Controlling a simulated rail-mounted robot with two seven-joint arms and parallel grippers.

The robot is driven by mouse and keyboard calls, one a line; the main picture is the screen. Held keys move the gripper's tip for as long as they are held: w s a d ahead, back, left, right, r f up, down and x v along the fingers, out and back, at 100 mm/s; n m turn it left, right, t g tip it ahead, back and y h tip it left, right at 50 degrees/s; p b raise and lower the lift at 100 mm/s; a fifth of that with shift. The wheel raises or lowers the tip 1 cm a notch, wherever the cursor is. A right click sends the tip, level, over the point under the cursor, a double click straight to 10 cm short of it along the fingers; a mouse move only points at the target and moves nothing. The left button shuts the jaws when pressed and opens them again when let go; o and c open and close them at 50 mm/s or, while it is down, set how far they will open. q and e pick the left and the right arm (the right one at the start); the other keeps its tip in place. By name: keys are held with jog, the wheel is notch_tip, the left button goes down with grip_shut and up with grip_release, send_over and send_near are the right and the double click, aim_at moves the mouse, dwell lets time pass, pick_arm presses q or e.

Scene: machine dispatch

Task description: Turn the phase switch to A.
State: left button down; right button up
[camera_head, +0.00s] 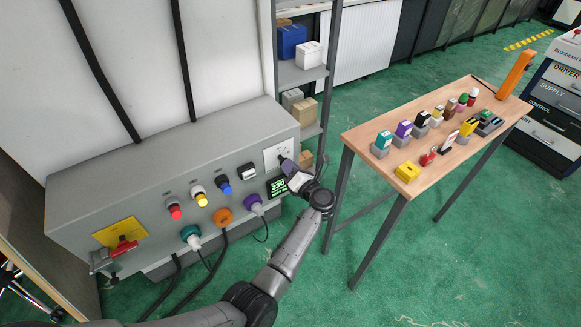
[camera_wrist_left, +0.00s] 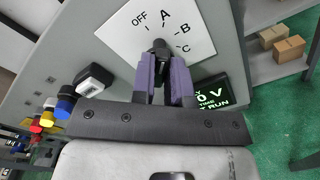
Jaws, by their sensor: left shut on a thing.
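The phase switch has a white square dial plate (camera_head: 277,154) at the right end of the grey machine panel. In the left wrist view the plate (camera_wrist_left: 122,34) carries the marks OFF, A, B and C around a black knob (camera_wrist_left: 160,45). My left gripper (camera_wrist_left: 163,68) has its purple fingers shut on the knob. It also shows in the head view (camera_head: 289,165) against the dial. The knob's upper end lies below the A mark and seems to face it, but the fingers hide much of the knob, so its exact pointing cannot be told. My right gripper is not in view.
The panel (camera_head: 150,180) also bears red, yellow and blue buttons, a black and white rocker switch (camera_head: 247,171), plugs with cables, a red handle (camera_head: 124,246) and a green-lit display (camera_wrist_left: 212,95) just beside my gripper. A wooden table (camera_head: 440,170) with several small parts stands right.

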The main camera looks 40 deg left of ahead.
pick_arm(q)
jog(key=c, duration=1.1)
grip_release()
jog(key=shift+p+v, duration=0.75)
jog(key=shift+v, duration=3.05)
